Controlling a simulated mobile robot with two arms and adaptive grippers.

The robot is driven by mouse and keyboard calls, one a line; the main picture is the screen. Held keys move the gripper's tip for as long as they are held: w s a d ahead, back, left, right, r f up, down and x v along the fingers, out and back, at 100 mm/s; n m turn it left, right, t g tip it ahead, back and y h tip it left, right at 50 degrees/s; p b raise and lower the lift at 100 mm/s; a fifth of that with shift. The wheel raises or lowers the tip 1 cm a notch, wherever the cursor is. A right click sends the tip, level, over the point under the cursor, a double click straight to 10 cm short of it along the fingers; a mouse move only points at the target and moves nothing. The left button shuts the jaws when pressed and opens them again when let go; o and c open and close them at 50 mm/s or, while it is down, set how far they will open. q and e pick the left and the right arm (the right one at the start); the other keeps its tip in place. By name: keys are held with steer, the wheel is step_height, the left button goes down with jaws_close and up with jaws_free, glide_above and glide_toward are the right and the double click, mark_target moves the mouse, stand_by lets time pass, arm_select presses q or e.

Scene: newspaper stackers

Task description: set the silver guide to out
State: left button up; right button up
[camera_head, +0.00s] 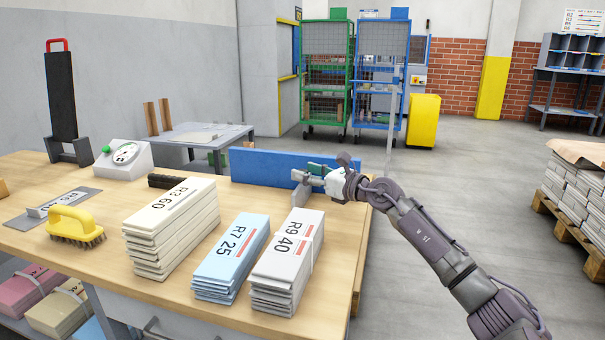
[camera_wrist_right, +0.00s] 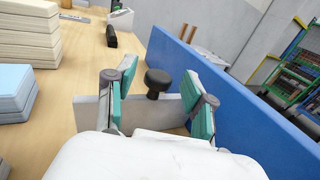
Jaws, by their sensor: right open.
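The silver guide (camera_head: 300,194) is a grey metal plate standing on the table beside the blue fence, partly hidden by my right gripper (camera_head: 308,174). In the right wrist view the guide (camera_wrist_right: 90,113) runs crosswise toward the blue fence, with a black knob (camera_wrist_right: 157,82) rising at it. My right gripper (camera_wrist_right: 161,92) is open, with its green-padded fingers apart on either side of the knob. A clear gap shows between the knob and each pad. My left gripper is not in view.
The blue fence (camera_head: 255,168) stands along the table's back edge. A yellow brush (camera_head: 75,226) lies at left. Open floor lies to the right.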

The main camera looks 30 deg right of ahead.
steer(key=shift+x, duration=0.85)
jaws_close()
